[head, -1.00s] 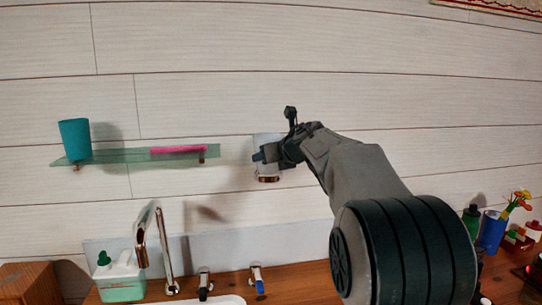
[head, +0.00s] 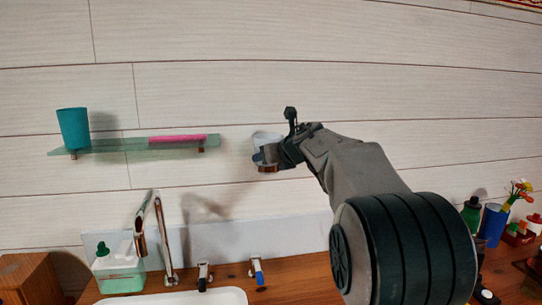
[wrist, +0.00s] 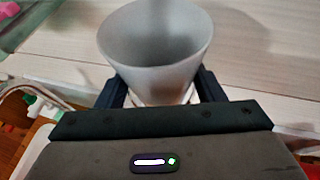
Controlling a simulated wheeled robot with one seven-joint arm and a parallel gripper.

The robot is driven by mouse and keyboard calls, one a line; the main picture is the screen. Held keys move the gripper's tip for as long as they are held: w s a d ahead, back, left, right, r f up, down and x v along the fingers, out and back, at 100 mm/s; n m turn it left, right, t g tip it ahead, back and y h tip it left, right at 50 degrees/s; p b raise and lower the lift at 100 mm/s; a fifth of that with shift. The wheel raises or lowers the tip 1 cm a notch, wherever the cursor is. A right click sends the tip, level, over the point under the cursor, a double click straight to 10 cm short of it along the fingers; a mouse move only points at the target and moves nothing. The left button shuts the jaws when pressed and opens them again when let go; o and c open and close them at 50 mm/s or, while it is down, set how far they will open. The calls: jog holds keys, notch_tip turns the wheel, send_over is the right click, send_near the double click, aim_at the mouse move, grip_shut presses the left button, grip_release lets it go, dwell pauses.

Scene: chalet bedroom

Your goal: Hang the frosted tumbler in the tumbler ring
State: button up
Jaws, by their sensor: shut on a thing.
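The frosted tumbler (wrist: 155,60) is pale, translucent and upright, its open mouth facing up in the wrist view. My gripper (wrist: 160,85) is shut on it, with a dark finger on either side. In the head view the tumbler (head: 267,138) shows above my gripper (head: 264,157), close to the wall. The tumbler ring (head: 268,169) shows as a small copper-brown piece just below my gripper. My gripper hides most of the ring and the tumbler's lower part, so I cannot tell whether the tumbler's base is inside the ring.
Left of my gripper, a glass shelf (head: 120,147) holds a teal cup (head: 73,128) and a pink item (head: 178,138). Below are a tall tap (head: 165,240), tap handles (head: 257,272) and a green-white container (head: 118,272). Bottles and flowers (head: 520,190) stand at right.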

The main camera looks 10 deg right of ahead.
jog(key=shift+f, duration=0.2)
jog(key=o, duration=1.2)
jog(key=shift+s, duration=0.1)
jog(key=v, duration=1.3)
jog(key=shift+s, duration=0.3)
